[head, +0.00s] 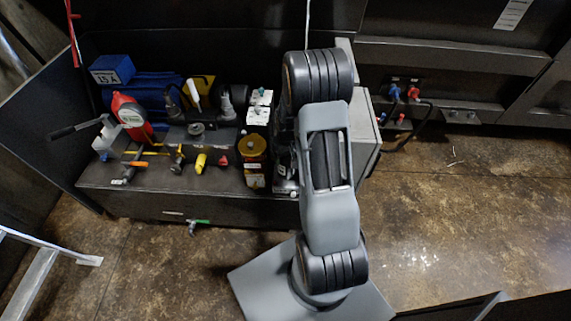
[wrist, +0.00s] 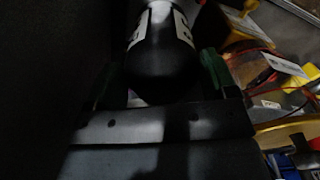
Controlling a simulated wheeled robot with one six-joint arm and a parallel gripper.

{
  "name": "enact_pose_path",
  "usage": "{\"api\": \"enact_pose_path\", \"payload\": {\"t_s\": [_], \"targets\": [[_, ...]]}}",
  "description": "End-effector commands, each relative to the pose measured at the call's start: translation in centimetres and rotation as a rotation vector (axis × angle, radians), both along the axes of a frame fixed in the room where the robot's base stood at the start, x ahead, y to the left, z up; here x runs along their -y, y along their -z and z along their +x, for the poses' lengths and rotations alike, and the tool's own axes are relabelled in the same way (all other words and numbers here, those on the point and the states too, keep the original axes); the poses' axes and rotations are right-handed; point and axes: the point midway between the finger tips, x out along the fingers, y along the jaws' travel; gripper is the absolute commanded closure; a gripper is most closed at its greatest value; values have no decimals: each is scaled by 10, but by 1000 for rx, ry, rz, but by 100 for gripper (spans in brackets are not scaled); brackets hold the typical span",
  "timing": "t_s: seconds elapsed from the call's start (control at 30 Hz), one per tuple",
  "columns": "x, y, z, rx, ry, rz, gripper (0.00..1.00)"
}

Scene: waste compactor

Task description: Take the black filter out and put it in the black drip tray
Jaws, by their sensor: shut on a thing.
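The black filter (wrist: 160,62) is a dark cylinder with a rounded end and white label patches, at the top middle of the wrist view. My gripper (wrist: 162,75) is shut on it, with a green-padded finger on either side. In the head view my own arm hides the gripper and most of what is around it. I cannot make out the black drip tray for certain in either view. Whether the filter is still touching its mount cannot be seen.
An amber canister (head: 252,160) stands on the bench (head: 150,203) left of my arm. A red pump (head: 131,113), a blue motor (head: 150,90) and yellow-handled fittings crowd the bench. A grey box (head: 368,130) is right of my arm. The floor at right is open.

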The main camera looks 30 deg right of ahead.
Motion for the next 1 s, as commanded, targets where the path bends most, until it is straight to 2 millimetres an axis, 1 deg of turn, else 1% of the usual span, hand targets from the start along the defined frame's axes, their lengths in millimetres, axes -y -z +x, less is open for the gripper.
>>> {"api": "enact_pose_path", "payload": {"t_s": [0.03,0.13,0.47,0.8,0.9,1.0], "targets": [[2,2,-6,-16,-27,2,64],[3,2,-6,-16,-64,3,65],[3,2,-6,-16,-87,3,65],[5,2,-5,-16,-452,6,64],[5,2,-5,-16,-506,5,65],[5,2,-4,-16,-524,5,65]]}}
